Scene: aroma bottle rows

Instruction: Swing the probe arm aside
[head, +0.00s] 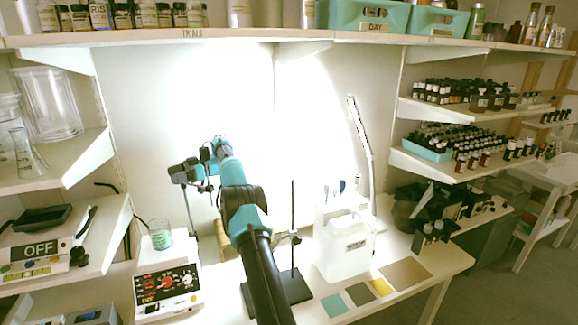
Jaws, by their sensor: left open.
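My left gripper (188,174) is at the end of the teal and black arm that reaches up through the middle of the head view. It is open, up in front of the bright back wall, above and right of the beaker. A thin dark upright rod (189,215) shows just below the gripper, right of the beaker; it may be the probe arm's support. The gripper overlaps its top, so I cannot tell whether they touch. A glass beaker with green liquid (160,238) sits on the white hotplate unit (168,291) with red lit dials. My right gripper is not in view.
A stand with an upright rod (292,205) is right of my arm. A white box (345,250) and several coloured squares, including a yellow one (381,287), are on the bench farther right. Bottle shelves (440,170) flank the right side; a scale reading OFF (37,252) is left.

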